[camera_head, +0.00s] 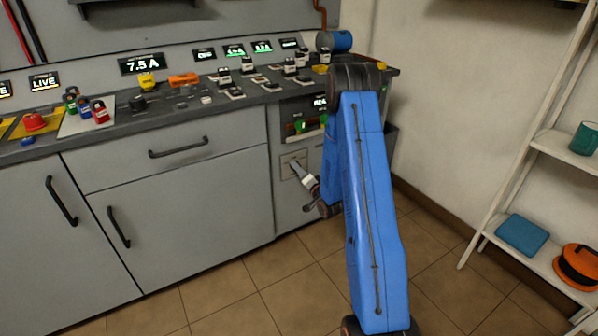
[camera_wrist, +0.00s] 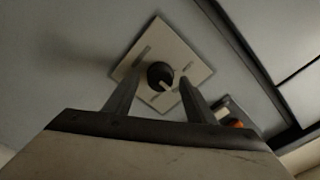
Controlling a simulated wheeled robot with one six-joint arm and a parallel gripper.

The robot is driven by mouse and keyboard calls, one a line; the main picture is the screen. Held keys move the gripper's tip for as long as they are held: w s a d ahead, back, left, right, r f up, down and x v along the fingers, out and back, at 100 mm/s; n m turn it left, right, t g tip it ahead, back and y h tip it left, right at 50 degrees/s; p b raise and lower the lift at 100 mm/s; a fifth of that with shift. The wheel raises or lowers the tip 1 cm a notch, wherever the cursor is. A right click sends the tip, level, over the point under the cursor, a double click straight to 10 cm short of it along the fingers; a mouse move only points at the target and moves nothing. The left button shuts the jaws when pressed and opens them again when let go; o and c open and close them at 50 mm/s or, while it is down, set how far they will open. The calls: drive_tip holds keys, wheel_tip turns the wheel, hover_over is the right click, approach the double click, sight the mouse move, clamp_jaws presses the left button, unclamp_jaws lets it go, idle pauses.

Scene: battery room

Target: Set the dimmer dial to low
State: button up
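The dimmer dial is a dark round knob (camera_wrist: 160,74) with a pale pointer mark, on a square cream plate (camera_wrist: 145,56) with small unreadable labels. The plate appears turned in the wrist view. In the head view the plate (camera_head: 287,160) is on the grey cabinet front, partly covered by my gripper (camera_head: 295,168). In the wrist view my gripper (camera_wrist: 160,80) is open, with one finger on each side of the knob. I cannot tell whether the fingers touch it. The pointer's exact setting cannot be read.
Above the plate, a panel with a lit display (camera_head: 319,102) and green part is partly behind my blue arm. The counter (camera_head: 230,106) holds switches and padlocks. A white shelf (camera_head: 560,147) stands right; the tiled floor between is clear.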

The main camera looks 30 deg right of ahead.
drive_tip(key=c, duration=1)
drive_tip(key=shift+n, duration=0.3)
drive_tip(key=n, duration=1.1)
drive_tip(key=shift+f+t, duration=0.1)
drive_tip(key=shift+t, duration=0.2)
drive_tip(key=shift+n+y, duration=0.4)
drive_tip(key=o, duration=1.1)
drive_tip(key=shift+c, duration=0.2)
drive_tip(key=shift+s, duration=0.1)
